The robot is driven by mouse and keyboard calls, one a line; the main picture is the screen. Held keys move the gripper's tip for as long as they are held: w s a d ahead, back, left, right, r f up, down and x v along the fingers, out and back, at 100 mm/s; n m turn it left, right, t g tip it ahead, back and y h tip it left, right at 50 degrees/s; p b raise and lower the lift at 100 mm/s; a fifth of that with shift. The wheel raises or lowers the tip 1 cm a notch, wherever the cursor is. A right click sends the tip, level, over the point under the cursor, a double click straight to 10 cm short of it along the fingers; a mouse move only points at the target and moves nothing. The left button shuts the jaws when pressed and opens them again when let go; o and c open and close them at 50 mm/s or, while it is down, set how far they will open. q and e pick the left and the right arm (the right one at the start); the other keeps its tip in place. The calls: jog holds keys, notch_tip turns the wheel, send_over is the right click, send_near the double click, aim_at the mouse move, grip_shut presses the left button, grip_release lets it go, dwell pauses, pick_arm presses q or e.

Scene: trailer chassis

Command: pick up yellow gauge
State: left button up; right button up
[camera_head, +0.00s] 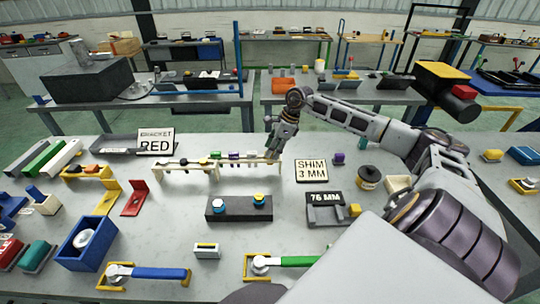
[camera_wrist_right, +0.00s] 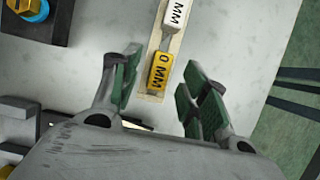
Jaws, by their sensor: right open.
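The yellow gauge (camera_wrist_right: 159,72) is a small yellow block marked "0 MM" in the right wrist view. It lies on a pale wooden strip, beside a white block (camera_wrist_right: 175,15) marked "MM". My right gripper (camera_wrist_right: 158,84) is open, with its green-padded fingers on either side of the yellow gauge and visible gaps to it. In the head view my right gripper (camera_head: 271,155) points down at the right end of the pale rack (camera_head: 185,171). I cannot make out this gauge surely there, as the gripper covers that end. My left gripper is not in view.
A dark block with two bolts (camera_head: 238,212) stands in front of the rack. A "SHIM 3 MM" sign (camera_head: 311,171) stands just right of the gripper. A "BRACKET RED" sign (camera_head: 156,142) stands at the rack's left. Bare tabletop lies between rack and dark block.

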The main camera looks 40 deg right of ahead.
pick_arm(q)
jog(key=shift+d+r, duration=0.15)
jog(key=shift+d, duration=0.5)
pick_arm(e)
jog(key=shift+w+a+f, duration=0.2)
jog(key=shift+a+f, duration=0.05)
jog(key=shift+f, duration=0.4)
jog(key=shift+c, duration=0.6)
jog(key=c, duration=0.5)
grip_shut()
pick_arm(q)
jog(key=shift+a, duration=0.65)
